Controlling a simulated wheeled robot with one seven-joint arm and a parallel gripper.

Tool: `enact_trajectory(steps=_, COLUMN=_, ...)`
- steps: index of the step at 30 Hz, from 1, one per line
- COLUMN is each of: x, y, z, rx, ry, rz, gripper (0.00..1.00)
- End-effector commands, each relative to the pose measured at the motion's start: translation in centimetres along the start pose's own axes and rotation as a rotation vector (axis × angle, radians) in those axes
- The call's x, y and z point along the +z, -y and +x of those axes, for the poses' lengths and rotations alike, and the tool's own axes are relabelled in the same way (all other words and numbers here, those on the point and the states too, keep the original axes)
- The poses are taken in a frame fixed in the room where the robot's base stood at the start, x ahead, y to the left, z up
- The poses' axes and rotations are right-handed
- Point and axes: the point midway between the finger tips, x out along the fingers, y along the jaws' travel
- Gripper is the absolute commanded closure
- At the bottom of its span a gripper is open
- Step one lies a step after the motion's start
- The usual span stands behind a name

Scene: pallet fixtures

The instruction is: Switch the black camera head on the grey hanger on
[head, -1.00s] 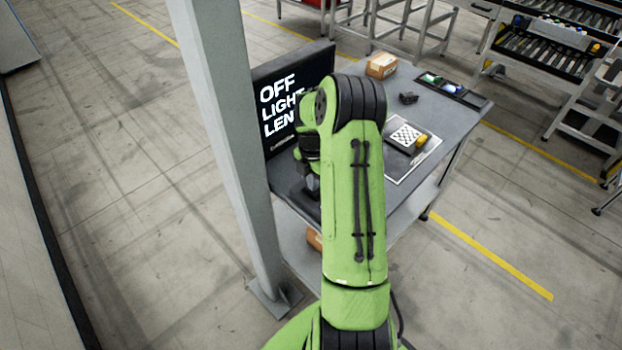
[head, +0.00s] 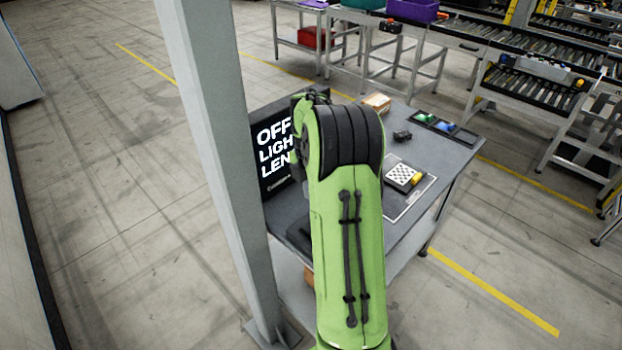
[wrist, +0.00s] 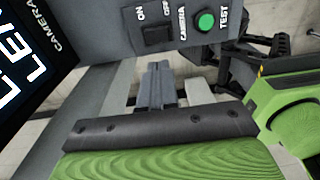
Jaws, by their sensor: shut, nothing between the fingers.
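In the wrist view a grey panel (wrist: 185,42) carries a black switch (wrist: 157,35) marked ON, OFF and CAMERA. A round green button (wrist: 206,21) marked TEST is to its right. My gripper (wrist: 159,68) is shut and empty, its fingertips just below the panel's lower edge in the picture, under the switch. I cannot tell whether they touch the panel. In the head view my green arm hides the gripper and the panel. I cannot make out the black camera head or the grey hanger for certain. A black screen (head: 275,150) reads OFF, LIGH and LEN; my arm covers part of it.
A grey post (head: 215,150) stands left of the bench (head: 440,150). On the bench are a checkered plate (head: 402,176) with a yellow part, a cardboard box (head: 377,103), a small black item (head: 402,135) and small trays (head: 445,127). Conveyors (head: 530,90) stand behind.

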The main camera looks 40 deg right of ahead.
Motion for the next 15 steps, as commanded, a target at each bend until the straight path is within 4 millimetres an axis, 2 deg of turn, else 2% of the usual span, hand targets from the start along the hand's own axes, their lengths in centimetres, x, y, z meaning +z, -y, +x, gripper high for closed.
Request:
enact_trajectory(steps=1, x=0.0, y=0.0, z=-1.2, rx=0.002, ry=0.004, rz=0.001, gripper=1.0)
enact_trajectory(steps=6, x=0.0, y=0.0, z=-3.2, rx=0.001, ry=0.001, rz=0.001, gripper=1.0)
enact_trajectory(steps=15, x=0.0, y=0.0, z=-3.4, rx=-0.001, ry=0.0, rz=0.001, gripper=1.0)
